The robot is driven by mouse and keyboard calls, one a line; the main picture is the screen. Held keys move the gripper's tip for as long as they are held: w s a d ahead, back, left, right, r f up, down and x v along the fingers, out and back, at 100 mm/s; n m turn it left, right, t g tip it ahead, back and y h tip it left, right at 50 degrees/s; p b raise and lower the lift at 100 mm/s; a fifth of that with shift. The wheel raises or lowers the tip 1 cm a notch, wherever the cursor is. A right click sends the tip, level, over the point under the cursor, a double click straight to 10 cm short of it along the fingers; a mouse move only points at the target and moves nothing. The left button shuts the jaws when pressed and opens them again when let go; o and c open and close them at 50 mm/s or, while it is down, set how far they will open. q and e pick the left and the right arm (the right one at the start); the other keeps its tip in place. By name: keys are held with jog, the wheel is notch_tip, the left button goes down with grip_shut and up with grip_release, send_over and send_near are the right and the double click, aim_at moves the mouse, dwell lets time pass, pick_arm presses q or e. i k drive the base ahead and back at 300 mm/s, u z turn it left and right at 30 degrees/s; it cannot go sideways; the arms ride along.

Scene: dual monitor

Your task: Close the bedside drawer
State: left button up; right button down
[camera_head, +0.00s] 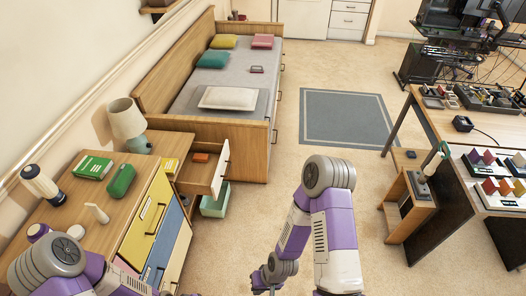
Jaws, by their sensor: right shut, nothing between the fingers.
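The bedside drawer (203,177) stands pulled out from the small wooden nightstand between the dresser and the bed. Its pale front panel (221,168) faces right, with a dark handle on it. A small orange-brown item shows inside at the back. My right gripper (268,286) is at the bottom edge, low over the floor, partly cut off by the frame. It is shut and empty, well below and to the right of the drawer, not touching it. My left arm shows at the bottom left, but its gripper is out of the frame.
A teal bin (215,201) sits on the floor below the drawer. The bed (225,90) is behind. Floor (255,215) right of the drawer is clear.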

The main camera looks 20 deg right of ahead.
aim_at(193, 178)
jog(key=z, duration=0.6)
jog(key=i, duration=1)
jog(key=u, duration=0.55)
jog(key=i, duration=0.75)
jog(key=u, duration=0.75)
